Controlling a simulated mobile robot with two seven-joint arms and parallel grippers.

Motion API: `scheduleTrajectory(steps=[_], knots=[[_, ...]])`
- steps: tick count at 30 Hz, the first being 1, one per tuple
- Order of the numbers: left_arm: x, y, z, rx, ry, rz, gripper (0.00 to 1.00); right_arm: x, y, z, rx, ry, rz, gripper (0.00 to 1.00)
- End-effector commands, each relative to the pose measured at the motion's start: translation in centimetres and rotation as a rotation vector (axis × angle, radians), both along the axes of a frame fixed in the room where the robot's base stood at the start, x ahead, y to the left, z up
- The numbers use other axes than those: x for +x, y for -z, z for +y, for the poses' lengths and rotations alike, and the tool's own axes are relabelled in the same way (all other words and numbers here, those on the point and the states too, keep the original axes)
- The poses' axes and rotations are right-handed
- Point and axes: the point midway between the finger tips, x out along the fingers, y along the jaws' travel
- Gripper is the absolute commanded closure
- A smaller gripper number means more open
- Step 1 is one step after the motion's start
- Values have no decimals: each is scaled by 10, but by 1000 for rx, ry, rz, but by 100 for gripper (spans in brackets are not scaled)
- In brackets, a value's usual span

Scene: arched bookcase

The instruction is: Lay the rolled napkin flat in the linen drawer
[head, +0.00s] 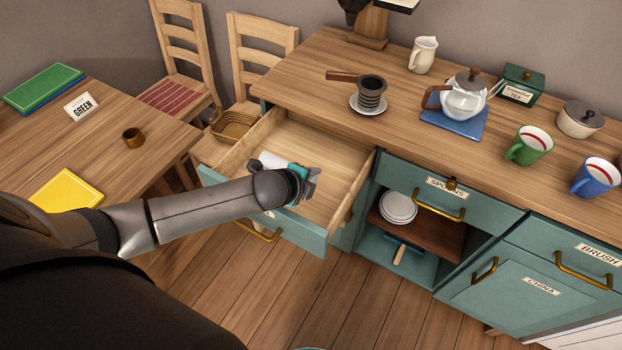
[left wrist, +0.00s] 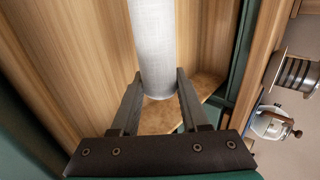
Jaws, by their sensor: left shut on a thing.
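The rolled napkin (left wrist: 152,45) is a white cloth roll, seen between my left gripper's fingers in the left wrist view. In the head view only a white end of it (head: 272,161) shows past my wrist. My left gripper (left wrist: 160,76) is shut on the napkin. In the head view this gripper (head: 312,180) is over the open drawer (head: 335,157), a pale wooden box with a teal front. My arm covers much of its front and label, so the label cannot be read. Whether the napkin touches the drawer floor is unclear. My right gripper is not in view.
Drawer walls (head: 262,132) rise around the gripper. The worktop (head: 310,75) holds a dripper (head: 371,92), glass teapot (head: 464,100) and mugs (head: 528,145). An open compartment with plates (head: 398,207) is at right. A table (head: 110,125) and chairs (head: 185,60) stand left.

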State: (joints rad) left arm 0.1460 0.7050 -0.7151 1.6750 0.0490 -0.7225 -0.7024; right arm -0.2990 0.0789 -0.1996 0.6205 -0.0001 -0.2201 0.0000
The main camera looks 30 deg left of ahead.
Motion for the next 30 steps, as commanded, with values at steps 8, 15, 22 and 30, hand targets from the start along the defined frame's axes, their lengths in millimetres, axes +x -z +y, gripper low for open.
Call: scheduleTrajectory(steps=[8, 15, 22, 30], knots=[[0, -1, 0, 0, 0, -1, 44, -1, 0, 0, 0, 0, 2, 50], [0, -1, 0, 0, 0, -1, 20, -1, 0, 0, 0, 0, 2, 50], [0, -1, 0, 0, 0, 0, 20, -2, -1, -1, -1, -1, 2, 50], [-18, -21, 1, 1, 2, 0, 20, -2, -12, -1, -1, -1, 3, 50]])
